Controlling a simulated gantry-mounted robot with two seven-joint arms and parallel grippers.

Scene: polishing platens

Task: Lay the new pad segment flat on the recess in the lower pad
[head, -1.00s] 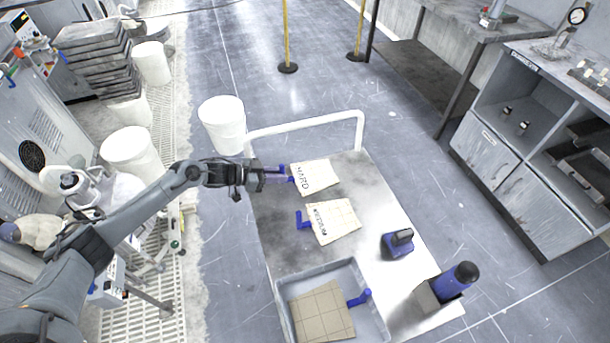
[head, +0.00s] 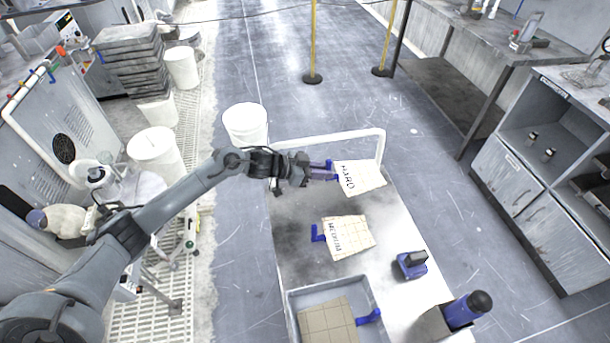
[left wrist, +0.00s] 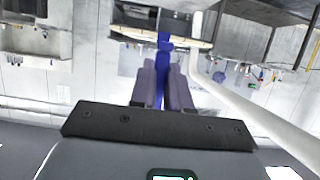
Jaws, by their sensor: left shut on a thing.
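My left gripper (head: 320,172) is shut on the blue handle of a cream pad segment marked HARD (head: 364,178). The segment is held above the far end of the cart top. In the left wrist view the two fingers (left wrist: 163,88) grip the blue handle (left wrist: 163,58), and the segment (left wrist: 155,37) shows nearly edge-on beyond them. A second cream segment (head: 350,238), its lettering apparently MEDIUM, lies on the cart with a blue handle. A tan gridded segment (head: 328,322) with a blue handle lies in a grey tray. I see no lower pad or recess. My right gripper is not in view.
The cart top (head: 395,235) also carries the tray (head: 292,303), a blue tool (head: 411,264) and a blue-black bottle in a holder (head: 466,308). A white rail (head: 330,135) crosses its far end. White buckets (head: 245,122) stand to the left.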

